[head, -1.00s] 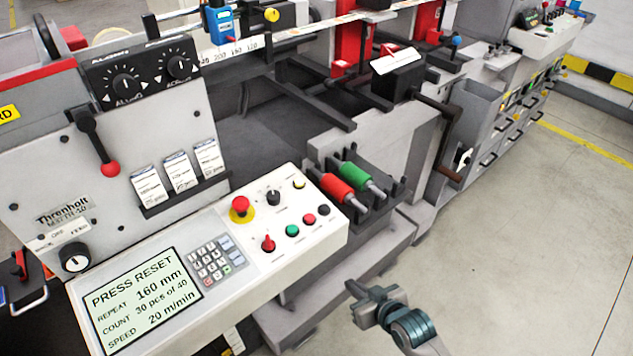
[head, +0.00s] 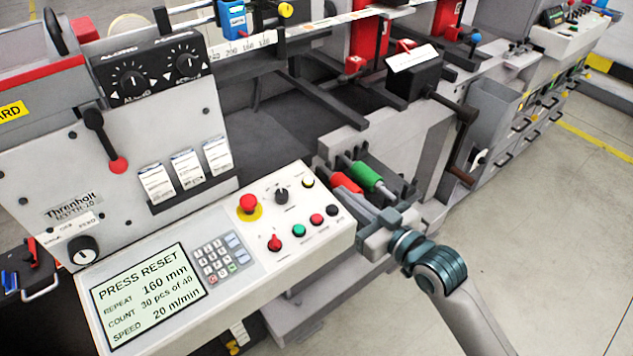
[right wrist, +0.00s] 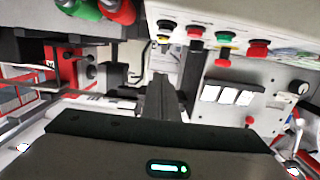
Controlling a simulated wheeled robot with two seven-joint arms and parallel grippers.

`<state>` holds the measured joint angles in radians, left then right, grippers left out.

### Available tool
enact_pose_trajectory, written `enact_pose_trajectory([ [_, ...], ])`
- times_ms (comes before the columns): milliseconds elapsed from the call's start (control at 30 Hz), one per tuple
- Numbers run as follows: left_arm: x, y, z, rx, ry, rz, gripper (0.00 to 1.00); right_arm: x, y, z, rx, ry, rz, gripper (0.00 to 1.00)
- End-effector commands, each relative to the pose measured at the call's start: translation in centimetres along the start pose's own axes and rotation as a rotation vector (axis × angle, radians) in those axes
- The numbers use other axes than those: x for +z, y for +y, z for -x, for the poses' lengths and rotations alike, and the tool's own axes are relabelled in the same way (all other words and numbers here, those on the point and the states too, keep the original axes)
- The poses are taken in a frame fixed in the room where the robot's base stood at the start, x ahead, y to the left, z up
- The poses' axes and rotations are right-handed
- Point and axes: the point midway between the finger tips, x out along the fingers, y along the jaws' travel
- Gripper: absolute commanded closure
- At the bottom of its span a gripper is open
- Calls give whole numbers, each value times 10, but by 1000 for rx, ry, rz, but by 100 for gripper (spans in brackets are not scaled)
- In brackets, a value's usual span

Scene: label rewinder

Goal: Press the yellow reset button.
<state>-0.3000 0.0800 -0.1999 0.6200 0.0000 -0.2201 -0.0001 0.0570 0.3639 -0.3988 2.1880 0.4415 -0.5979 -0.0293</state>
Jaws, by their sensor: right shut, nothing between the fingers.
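The yellow reset button (head: 308,183) is a small round button near the far right corner of the white control panel (head: 330,240). It also shows in the right wrist view (right wrist: 163,38), at the top, beyond the fingers. My right gripper (head: 362,203) is shut and empty, just off the panel's right edge by the rollers. It is apart from the button. Its closed fingers (right wrist: 158,82) point up the middle of the right wrist view. The display (head: 150,290) reads PRESS RESET. My left gripper is not in view.
A red-and-yellow emergency stop (head: 248,205), a black knob (head: 282,195), a red switch (head: 274,243) and green, red and black buttons share the panel. Red and green rollers (head: 366,176) stand close to my right gripper. Open floor (head: 560,250) lies to the right.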

Motion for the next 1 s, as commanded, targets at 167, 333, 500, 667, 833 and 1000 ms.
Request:
enact_pose_trajectory([
  [167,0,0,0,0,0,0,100,-5,1,-2,-5,16,2,100],
  [333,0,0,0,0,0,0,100,-5,1,-2,-4,15,2,100],
  [500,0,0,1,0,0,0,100,-5,1,-4,-4,15,1,100],
  [667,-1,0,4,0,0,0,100,-6,1,-13,-4,14,1,100],
  [833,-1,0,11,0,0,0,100,-8,1,-33,-4,15,-1,100],
  [1000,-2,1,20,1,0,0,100,-8,1,-61,-4,13,-1,100],
])
